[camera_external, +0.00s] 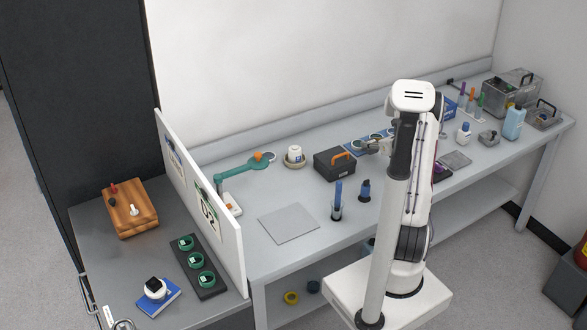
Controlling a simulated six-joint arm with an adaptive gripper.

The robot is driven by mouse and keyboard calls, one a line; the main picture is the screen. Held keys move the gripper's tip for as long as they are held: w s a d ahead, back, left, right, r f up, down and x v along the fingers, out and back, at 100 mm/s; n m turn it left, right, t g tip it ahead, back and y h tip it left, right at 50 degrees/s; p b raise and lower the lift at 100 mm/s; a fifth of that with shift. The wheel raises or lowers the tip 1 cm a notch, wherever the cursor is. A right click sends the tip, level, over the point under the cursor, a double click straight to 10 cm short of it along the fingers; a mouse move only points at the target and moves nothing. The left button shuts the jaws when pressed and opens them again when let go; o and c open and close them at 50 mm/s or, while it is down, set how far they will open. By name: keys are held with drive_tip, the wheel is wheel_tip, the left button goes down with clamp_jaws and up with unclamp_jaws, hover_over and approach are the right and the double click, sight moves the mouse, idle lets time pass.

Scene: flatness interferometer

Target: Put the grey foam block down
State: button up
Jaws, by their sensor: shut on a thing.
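My gripper (368,146) reaches out to the left of my arm, over the back middle of the grey bench, close to the blue tray. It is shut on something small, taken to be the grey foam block. The block itself is too small and too close in colour to the fingers to make out. I cannot tell how high it is above the bench. A flat grey square mat (289,223) lies bare on the bench at front left.
A black box with an orange handle (335,164) stands just left of my gripper. Dark cups with blue tools (337,206) stand in front. A green arm-like stand (245,167) and a white partition (200,195) are at left. Bottles and a metal case (511,92) fill the right end.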

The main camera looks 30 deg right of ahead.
sight(379, 150)
drive_tip(key=shift+f, duration=1.9)
drive_tip(key=shift+f, duration=0.15)
drive_tip(key=o, duration=0.7)
drive_tip(key=shift+s+r, duration=0.45)
drive_tip(key=shift+v, duration=5.5)
drive_tip(key=shift+o, duration=0.4)
